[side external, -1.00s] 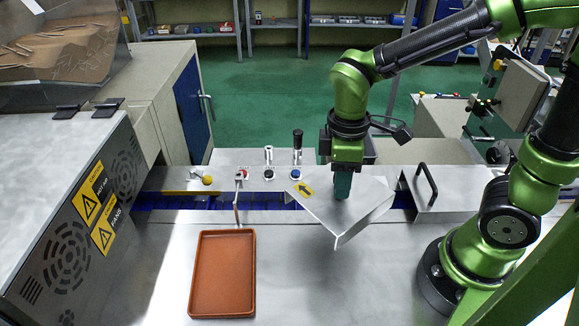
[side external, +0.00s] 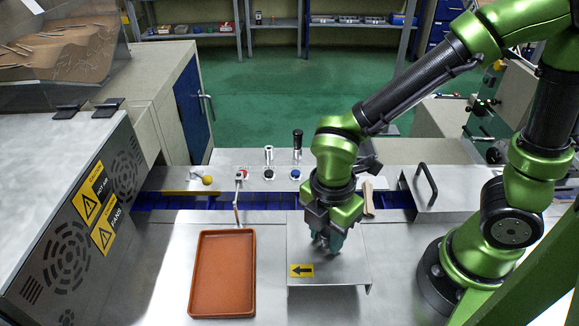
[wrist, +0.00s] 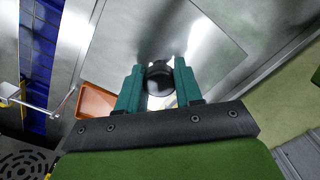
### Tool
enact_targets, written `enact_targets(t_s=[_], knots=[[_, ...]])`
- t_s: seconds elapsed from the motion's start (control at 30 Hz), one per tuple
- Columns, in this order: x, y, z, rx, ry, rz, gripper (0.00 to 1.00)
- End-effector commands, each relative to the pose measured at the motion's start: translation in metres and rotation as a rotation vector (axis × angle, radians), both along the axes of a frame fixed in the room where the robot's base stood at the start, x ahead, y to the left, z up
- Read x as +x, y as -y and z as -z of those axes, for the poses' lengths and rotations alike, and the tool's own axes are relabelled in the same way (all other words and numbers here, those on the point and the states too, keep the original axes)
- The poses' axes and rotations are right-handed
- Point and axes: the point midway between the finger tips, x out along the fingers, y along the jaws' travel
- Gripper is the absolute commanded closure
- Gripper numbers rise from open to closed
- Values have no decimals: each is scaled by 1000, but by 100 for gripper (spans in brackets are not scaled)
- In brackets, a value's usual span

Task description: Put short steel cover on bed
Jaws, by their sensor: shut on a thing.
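The short steel cover (side external: 345,268), a bent sheet with a yellow arrow label, is level over the front steel bed (side external: 274,280), right of the orange tray. My gripper (side external: 326,242) is above the cover with its teal fingers shut on the cover's dark knob. In the wrist view the fingers (wrist: 160,82) stand on both sides of the round knob (wrist: 159,68), with the cover's sheet (wrist: 205,35) beyond. I cannot tell whether the cover's lower edges touch the bed.
The orange tray (side external: 222,272) lies empty on the bed. Behind runs the blue conveyor channel (side external: 265,202), with a handled steel cover (side external: 445,190) at its right and small knobs (side external: 295,174) behind. The vented machine (side external: 70,235) stands at left.

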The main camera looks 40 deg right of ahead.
Motion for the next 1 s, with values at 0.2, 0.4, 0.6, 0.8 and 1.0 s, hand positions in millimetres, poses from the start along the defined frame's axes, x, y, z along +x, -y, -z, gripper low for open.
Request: enact_targets(t_s=[0.2,0.4,0.6,0.8,1.0], knots=[[0,0,27,-1,-2,-2,100],[0,0,34,1,2,1,100],[0,0,35,1,2,1,100],[0,0,37,0,0,1,48],[0,0,37,0,0,1,39]])
